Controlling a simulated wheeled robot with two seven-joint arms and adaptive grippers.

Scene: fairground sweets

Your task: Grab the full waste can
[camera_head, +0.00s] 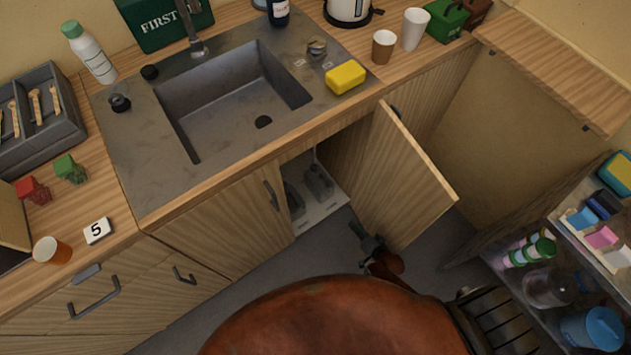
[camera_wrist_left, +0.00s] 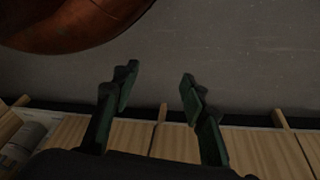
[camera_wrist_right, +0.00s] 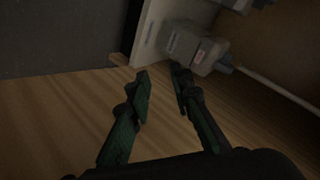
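Two grey cans stand on a white rack inside the open cupboard under the sink: a right one (camera_head: 318,181) and a partly hidden left one (camera_head: 293,199). I cannot tell which is full. In the right wrist view a labelled grey can (camera_wrist_right: 190,46) lies just beyond the fingertips, and part of another can (camera_wrist_right: 243,5) shows at the top edge. My right gripper (camera_head: 368,238) is beside the open cupboard door, outside the rack; its fingers (camera_wrist_right: 160,76) are apart with nothing between them. My left gripper (camera_wrist_left: 158,76) is open and empty over the grey floor; the head view does not show it.
The open cupboard door (camera_head: 405,180) stands out right of the cans. The sink counter (camera_head: 140,170) is above. A shelf (camera_head: 590,260) with bottles and cups is at the right. Drawers (camera_head: 90,300) with handles are at the left. Grey floor (camera_head: 235,300) lies below.

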